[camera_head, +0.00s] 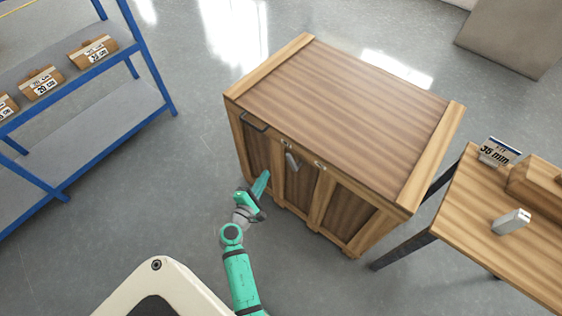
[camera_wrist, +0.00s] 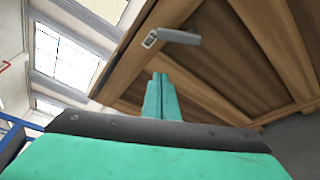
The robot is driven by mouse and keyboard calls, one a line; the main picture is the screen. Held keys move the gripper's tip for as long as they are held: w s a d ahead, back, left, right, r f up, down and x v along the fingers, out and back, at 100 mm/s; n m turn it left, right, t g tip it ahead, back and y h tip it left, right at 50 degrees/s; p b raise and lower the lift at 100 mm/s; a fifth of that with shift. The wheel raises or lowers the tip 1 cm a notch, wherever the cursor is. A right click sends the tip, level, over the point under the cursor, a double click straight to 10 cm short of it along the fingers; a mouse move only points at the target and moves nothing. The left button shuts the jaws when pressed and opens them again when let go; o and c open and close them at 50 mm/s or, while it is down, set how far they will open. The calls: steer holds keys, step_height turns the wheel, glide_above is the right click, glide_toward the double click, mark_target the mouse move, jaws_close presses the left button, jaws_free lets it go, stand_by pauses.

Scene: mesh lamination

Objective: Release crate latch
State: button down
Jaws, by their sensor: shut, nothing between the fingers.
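The wooden crate (camera_head: 345,110) stands on the floor with its lid down. Its latch, a small grey metal lever (camera_head: 291,160), hangs at the upper edge of the front face, near a dark handle bar (camera_head: 254,122) at the left. In the wrist view the latch (camera_wrist: 180,37) sticks out sideways from the crate's top rail, beyond my fingertips. My gripper (camera_head: 264,180) is in front of the crate's lower left front, below the latch and apart from it. In the wrist view my gripper (camera_wrist: 161,80) has its two green fingers together, with nothing between them.
A blue shelf rack (camera_head: 150,70) with several labelled boxes stands at the left. A wooden table (camera_head: 500,245) at the right holds a sign (camera_head: 499,151) and a small grey block (camera_head: 511,221). Grey floor is free between the rack and the crate.

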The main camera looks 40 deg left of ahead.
stand_by(0.3)
steer(key=w, duration=0.9)
steer(key=shift+w+d+r, duration=0.2)
steer(key=shift+d, duration=0.1)
